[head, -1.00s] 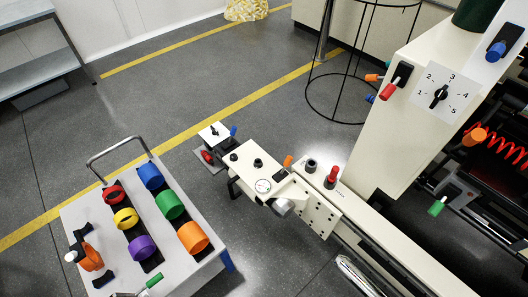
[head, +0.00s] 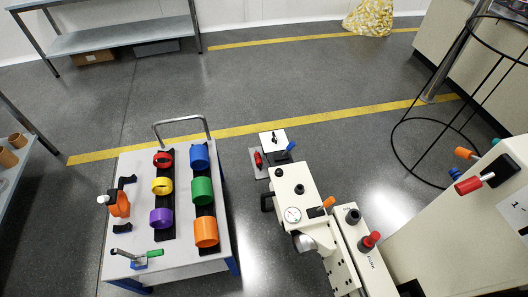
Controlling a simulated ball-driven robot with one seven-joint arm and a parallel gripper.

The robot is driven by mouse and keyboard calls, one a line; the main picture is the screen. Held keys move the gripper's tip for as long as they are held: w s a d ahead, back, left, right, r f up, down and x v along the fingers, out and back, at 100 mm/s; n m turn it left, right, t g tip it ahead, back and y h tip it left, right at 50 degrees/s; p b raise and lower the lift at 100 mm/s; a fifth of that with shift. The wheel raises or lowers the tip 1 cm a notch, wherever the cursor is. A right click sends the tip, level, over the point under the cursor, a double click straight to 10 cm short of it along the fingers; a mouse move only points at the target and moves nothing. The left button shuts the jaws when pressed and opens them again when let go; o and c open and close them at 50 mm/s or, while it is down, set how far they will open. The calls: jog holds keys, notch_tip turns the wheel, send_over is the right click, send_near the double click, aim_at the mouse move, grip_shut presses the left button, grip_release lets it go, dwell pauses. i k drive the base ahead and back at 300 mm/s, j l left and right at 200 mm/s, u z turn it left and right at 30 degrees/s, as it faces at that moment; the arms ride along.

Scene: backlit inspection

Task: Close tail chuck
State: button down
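A cream machine end unit (head: 287,184) stands right of centre in the head view. It carries a round white gauge (head: 293,214), black knobs and a lever with an orange handle (head: 328,202). A short grey cylinder (head: 305,243) sticks out at its near end; I cannot tell whether this is the tail chuck or whether any jaws are open. A small white box (head: 272,139) with a black knob and a blue-handled lever (head: 290,146) stands just behind the unit. My gripper is not in view.
A cart (head: 135,215) with coloured rings in black racks stands left of the machine, with floor between them. The bed beside the unit has a red knob (head: 369,240). A black wire frame (head: 395,150) stands at right. Shelves (head: 125,40) stand at back left.

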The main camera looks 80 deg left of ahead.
aim_at(295, 196)
jog(key=i+u, duration=0.2)
jog(key=u, duration=0.25)
jog(key=i+u, duration=0.15)
jog(key=u, duration=0.3)
jog(key=i+u, duration=0.2)
jog(key=u, duration=0.25)
jog(key=i+l+u, duration=0.15)
jog(key=u, duration=0.25)
jog(key=i+l+u, duration=0.1)
jog(key=i+u, duration=0.15)
jog(key=u, duration=0.25)
jog(key=i+l+u, duration=0.15)
jog(key=u, duration=0.35)
jog(key=i+l+u, duration=0.3)
jog(key=u, duration=0.2)
